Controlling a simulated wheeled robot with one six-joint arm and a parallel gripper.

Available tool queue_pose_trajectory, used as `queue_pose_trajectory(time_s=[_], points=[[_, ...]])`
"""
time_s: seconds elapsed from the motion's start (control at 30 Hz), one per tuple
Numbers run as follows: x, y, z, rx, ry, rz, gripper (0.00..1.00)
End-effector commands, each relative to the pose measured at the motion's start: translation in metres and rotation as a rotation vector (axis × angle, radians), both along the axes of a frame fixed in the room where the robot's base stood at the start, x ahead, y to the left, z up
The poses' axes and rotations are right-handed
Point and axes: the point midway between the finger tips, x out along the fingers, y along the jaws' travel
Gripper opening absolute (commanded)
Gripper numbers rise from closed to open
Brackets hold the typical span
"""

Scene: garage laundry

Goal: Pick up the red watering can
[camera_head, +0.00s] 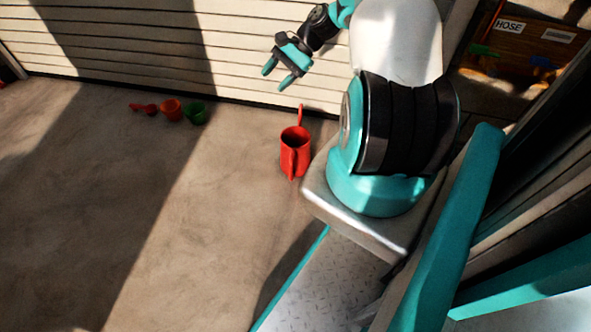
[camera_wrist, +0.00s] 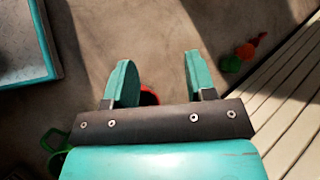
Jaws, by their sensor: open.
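The red watering can (camera_head: 295,158) stands on the concrete floor in the head view, close to my base, with a long thin red part rising behind it. My gripper (camera_head: 277,78) is above and beyond it, in front of the slatted door, with its two teal fingers apart and nothing between them. In the wrist view the open fingers of my gripper (camera_wrist: 158,70) point down over the floor. A red thing (camera_wrist: 150,96) shows partly behind the left finger; most of it is hidden and I cannot tell for sure that it is the can.
A small red item (camera_head: 143,107), an orange cup (camera_head: 171,110) and a green cup (camera_head: 194,112) lie by the slatted door (camera_head: 130,45). A shelf with a HOSE label (camera_head: 509,26) is at the upper right. The floor at left is clear.

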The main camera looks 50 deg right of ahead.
Motion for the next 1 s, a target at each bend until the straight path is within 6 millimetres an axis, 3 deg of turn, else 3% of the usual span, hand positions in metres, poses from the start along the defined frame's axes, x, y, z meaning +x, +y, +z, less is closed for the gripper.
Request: queue_pose_trajectory(time_s=[0.03,0.1,0.2,0.3,0.4,0.5,0.63,1.0], points=[[-0.019,-0.026,-0.073,0.066,0.032,-0.12,0.51],[-0.045,-0.054,-0.136,0.159,0.068,-0.279,0.51],[-0.084,-0.081,-0.218,0.29,0.105,-0.486,0.51],[-0.119,-0.093,-0.284,0.411,0.125,-0.656,0.51],[-0.144,-0.097,-0.329,0.504,0.134,-0.78,0.51],[-0.159,-0.098,-0.355,0.564,0.137,-0.856,0.51],[-0.162,-0.094,-0.369,0.599,0.138,-0.892,0.51],[-0.098,-0.059,-0.402,0.599,0.142,-0.89,0.51]])
